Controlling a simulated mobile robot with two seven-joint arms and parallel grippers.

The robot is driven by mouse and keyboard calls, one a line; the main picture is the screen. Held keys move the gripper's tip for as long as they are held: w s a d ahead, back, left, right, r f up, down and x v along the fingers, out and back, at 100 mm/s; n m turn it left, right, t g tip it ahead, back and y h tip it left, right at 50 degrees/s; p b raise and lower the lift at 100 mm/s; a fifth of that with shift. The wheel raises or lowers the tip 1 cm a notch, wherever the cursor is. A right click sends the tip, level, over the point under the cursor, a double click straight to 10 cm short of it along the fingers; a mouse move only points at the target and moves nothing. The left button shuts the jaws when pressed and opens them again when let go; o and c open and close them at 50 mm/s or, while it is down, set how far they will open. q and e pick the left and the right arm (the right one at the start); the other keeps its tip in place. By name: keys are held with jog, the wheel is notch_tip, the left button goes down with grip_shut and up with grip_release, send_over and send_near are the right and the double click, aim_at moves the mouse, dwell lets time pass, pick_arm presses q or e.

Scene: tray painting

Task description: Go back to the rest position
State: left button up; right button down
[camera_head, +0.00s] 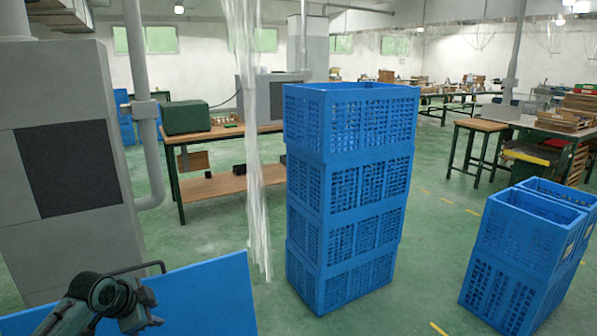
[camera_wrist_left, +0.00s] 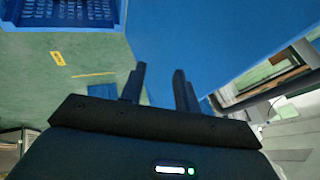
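My left gripper (camera_head: 140,308) is at the bottom left of the head view, in front of a flat blue panel (camera_head: 215,290). The left wrist view shows its two dark fingers (camera_wrist_left: 159,85) standing apart, with no object visible between them. A large blue surface (camera_wrist_left: 195,35) lies beyond the fingertips there; I cannot tell how far away it is. My right arm and right gripper are in neither view.
A tall stack of blue crates (camera_head: 345,180) stands on the green floor ahead. More blue crates (camera_head: 520,250) stand at the right. A grey cabinet (camera_head: 65,160) and a pipe (camera_head: 143,100) are at the left. A workbench (camera_head: 215,135) is behind. Floor between the crate stacks is clear.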

pick_arm(q)
jog(key=s+d+f+n+t+h+p, duration=0.1)
jog(key=s+d+f+n, duration=0.1)
jog(key=s+d+f, duration=0.4)
jog(key=s+d+f+n+t+h+p, duration=0.1)
jog(key=s+d+f, duration=0.4)
jog(key=s+d, duration=0.4)
jog(key=s+d+r+n+t, duration=0.1)
jog(key=s+d+n, duration=0.1)
jog(key=s, duration=0.4)
jog(key=s+d+r+n+p, duration=0.1)
jog(key=s+d+r+n, duration=0.1)
jog(key=s, duration=0.5)
jog(key=shift+d+r+n+t, duration=0.25)
jog(key=shift+d+n+t, duration=0.15)
jog(key=shift+d+n, duration=0.4)
jog(key=shift+d, duration=0.1)
jog(key=shift+f, duration=0.1)
